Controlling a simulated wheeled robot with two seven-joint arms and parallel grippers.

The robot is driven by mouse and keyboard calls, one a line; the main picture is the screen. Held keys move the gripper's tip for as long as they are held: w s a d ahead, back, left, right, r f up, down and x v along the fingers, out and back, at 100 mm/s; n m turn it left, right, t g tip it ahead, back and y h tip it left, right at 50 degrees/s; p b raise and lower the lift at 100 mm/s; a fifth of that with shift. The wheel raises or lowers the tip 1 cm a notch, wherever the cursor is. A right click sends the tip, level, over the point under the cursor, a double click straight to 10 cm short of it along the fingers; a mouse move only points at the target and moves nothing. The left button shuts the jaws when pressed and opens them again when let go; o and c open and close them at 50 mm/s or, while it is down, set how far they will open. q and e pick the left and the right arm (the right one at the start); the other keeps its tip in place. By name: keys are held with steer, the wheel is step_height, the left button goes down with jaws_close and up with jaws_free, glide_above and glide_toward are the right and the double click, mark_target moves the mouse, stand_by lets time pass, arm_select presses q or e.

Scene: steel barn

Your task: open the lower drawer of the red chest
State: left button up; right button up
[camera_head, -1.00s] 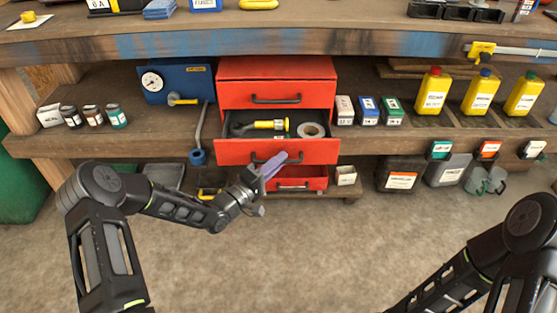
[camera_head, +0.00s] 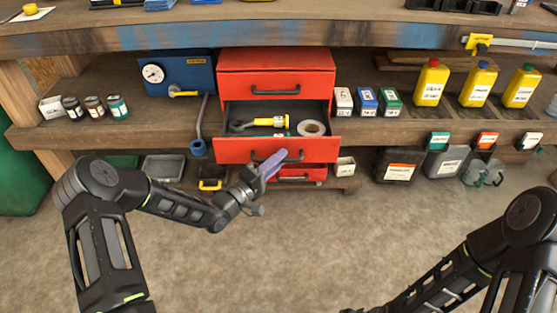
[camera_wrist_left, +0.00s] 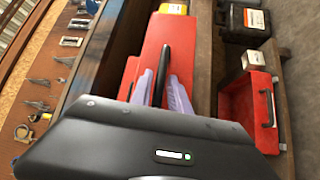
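The red chest (camera_head: 276,62) stands on the shelf under the workbench. Its upper drawer is shut. Its lower drawer (camera_head: 232,151) is pulled well out, with a wrench, a yellow-handled tool (camera_head: 270,121) and a tape roll (camera_head: 311,128) inside. My left gripper (camera_head: 271,165), with lavender fingers, is at the lower drawer's front.
Below the drawer stands a second red box (camera_head: 307,173) with a handle, also in the left wrist view (camera_wrist_left: 246,112). A blue box with a gauge (camera_head: 178,73) is left of the chest; small boxes (camera_head: 367,101) and yellow bottles (camera_head: 432,83) are right. The floor in front is clear.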

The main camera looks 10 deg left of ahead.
arm_select(q)
steer(key=p+v, duration=0.1)
steer(key=v, duration=0.6)
steer(key=shift+s+a+p, duration=0.3)
steer(key=shift+f, duration=0.1)
